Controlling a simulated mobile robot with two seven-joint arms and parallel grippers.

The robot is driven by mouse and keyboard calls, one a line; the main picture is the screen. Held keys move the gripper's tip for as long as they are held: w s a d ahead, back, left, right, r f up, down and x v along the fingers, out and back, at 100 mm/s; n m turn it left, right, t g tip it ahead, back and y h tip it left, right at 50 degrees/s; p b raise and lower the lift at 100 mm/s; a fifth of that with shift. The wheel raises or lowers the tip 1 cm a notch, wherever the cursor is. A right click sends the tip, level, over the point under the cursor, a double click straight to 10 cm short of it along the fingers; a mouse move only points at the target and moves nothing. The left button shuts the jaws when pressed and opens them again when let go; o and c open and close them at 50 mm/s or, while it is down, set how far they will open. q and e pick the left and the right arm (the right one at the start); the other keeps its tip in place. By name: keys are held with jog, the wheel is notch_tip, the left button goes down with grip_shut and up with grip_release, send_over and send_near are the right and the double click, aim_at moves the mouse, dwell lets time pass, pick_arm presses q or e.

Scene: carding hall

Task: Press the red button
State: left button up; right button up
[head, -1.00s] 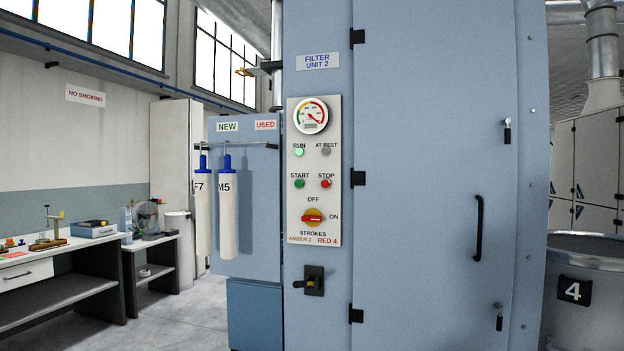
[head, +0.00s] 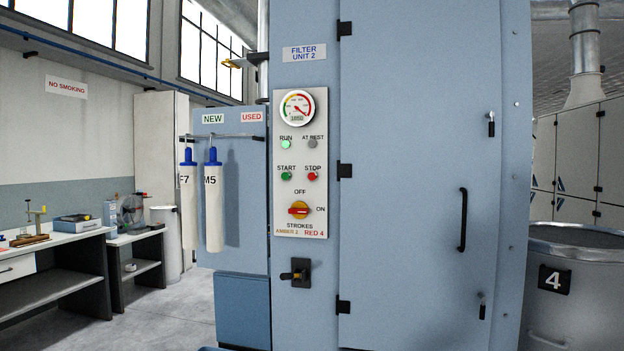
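The red button (head: 313,176) sits under the STOP label on the pale control panel (head: 320,205) of the blue filter unit (head: 400,300). The green START button (head: 287,176) is to its left. Above them the RUN lamp (head: 285,144) glows green and the AT REST lamp (head: 312,143) is grey. A red and yellow rotary switch (head: 299,210) is below, its red handle lying level towards ON. Neither of my grippers is in view.
A black and yellow handle (head: 296,274) sticks out below the panel. Two white filter sleeves (head: 213,210) hang from a rail at left. A grey drum (head: 575,295) marked 4 stands at right. The floor (head: 180,320) at lower left is clear.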

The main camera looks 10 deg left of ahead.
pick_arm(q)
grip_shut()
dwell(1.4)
